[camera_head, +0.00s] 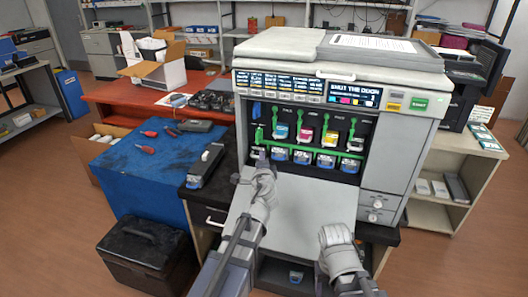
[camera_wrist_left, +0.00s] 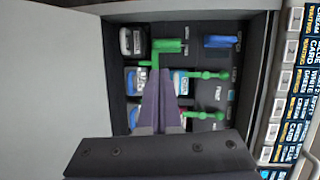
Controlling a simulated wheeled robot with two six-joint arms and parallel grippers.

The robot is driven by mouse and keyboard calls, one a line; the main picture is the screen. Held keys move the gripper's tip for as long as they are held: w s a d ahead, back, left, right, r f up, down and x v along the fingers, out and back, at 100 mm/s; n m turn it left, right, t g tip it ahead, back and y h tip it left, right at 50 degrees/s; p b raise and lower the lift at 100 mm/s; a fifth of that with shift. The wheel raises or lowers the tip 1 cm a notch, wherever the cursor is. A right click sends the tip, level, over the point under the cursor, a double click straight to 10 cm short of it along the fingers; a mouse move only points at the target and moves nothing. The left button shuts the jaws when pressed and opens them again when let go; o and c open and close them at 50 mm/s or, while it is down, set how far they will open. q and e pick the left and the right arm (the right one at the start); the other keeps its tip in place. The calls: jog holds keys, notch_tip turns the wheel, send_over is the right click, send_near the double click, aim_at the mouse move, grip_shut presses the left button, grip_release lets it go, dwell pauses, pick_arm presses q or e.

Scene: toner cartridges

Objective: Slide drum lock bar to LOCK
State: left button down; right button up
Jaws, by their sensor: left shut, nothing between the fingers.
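The printer (camera_head: 330,80) stands with its front door (camera_head: 300,195) folded down. A green drum lock bar (camera_head: 285,146) runs across the bay below a row of cartridges. My left gripper (camera_head: 262,153) is shut and empty at the bar's left end. In the left wrist view the closed fingertips (camera_wrist_left: 163,76) reach beside the green bar (camera_wrist_left: 155,57), partly covering it. I cannot tell whether they touch it. The LOCK marking is not readable. My right arm shows at the lower right of the head view, but its fingers do not show.
Colored toner cartridges (camera_head: 305,134) with green handles sit above the bar, and several drum units (camera_head: 302,157) sit below it. The printer display (camera_head: 354,94) reads "SHUT THE DOOR". A blue-topped table (camera_head: 150,165) with tools stands at the left. The lowered door surface is bare.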

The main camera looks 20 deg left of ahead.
aim_at(262, 137)
pick_arm(q)
jog(key=shift+m+t, duration=0.3)
jog(key=shift+m, duration=0.2)
jog(key=shift+d+r+b+x, duration=0.1)
jog(key=shift+b+x, duration=0.05)
jog(key=shift+x, duration=1.7)
jog(key=shift+d+r+b+x, duration=0.1)
jog(key=shift+b+x, duration=0.1)
jog(key=shift+x, duration=1.6)
jog(key=shift+d+r+b+x, duration=0.1)
jog(key=shift+r+b+x, duration=0.05)
jog(key=shift+x, duration=1.7)
jog(key=shift+w, duration=0.1)
jog(key=shift+a, duration=0.25)
